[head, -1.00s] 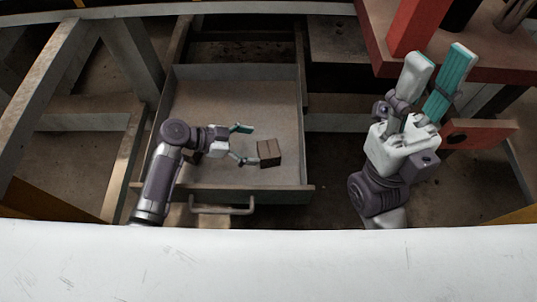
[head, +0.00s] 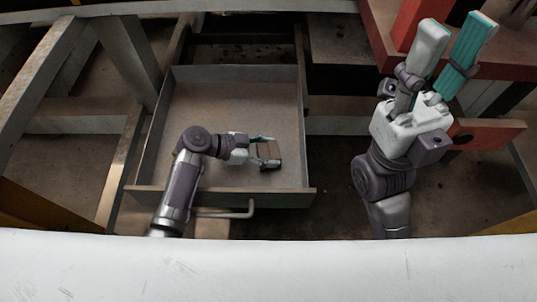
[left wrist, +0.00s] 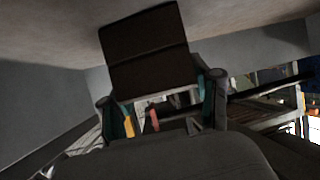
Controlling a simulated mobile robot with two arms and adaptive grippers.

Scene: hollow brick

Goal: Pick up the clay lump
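The clay lump (head: 269,151), a dark brown block with a line across it, lies in the open grey drawer (head: 205,95), right of its middle. It fills the upper middle of the left wrist view (left wrist: 147,50). My left gripper (head: 264,154) reaches in from the left with its teal-padded fingers spread on either side of the lump. In the left wrist view the fingers (left wrist: 163,108) flank its lower end; whether both touch it is unclear. My right gripper (head: 458,28) is open and empty, pointing up at the right, away from the drawer.
The drawer's front wall with a handle (head: 225,212) lies under my left arm. A red-brown bench top (head: 400,60) is close to my right gripper. Wooden beams (head: 128,60) stand left of the drawer. The drawer's rear floor is clear.

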